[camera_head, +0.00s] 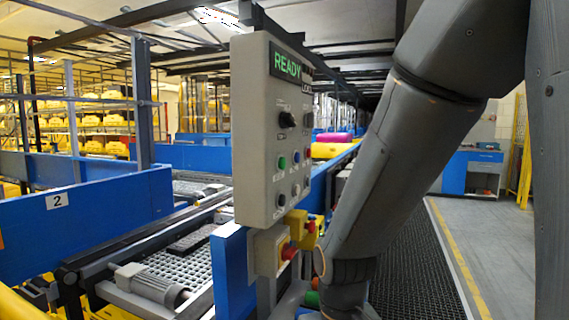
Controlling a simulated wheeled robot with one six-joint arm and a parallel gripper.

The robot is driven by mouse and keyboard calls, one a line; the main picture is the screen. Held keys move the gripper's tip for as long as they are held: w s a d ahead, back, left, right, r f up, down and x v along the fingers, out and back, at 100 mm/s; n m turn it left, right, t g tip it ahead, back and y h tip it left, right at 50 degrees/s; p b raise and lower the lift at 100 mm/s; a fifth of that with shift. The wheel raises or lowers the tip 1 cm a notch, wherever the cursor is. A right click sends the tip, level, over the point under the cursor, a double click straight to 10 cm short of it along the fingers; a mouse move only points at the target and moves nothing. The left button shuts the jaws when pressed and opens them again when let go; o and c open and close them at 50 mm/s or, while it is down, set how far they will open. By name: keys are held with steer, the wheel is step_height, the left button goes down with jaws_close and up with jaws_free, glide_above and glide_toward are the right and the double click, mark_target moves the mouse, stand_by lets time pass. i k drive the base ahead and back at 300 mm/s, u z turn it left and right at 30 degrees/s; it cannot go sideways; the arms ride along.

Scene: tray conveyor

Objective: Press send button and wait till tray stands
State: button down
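A beige control panel (255,120) stands upright in the middle, with a lit green READY display (287,65). My arm comes down from the upper right, just right of the panel. Its lower end is near the bottom edge, and my gripper does not show. I cannot clearly make out a tray standing at the near end of the conveyor (190,262).
Below the panel are yellow boxes with red mushroom buttons (289,252). A blue side wall (85,222) marked 2 and a grey motor (150,283) are at the left. Yellow and magenta items (333,137) lie farther back. Open grey floor (515,250) lies right of a yellow line.

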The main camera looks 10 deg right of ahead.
mark_target(282, 162)
steer(key=u, duration=1.5)
steer(key=k, duration=1.25)
steer(key=z, duration=1.35)
steer(key=i, duration=0.5)
steer(key=z, duration=0.1)
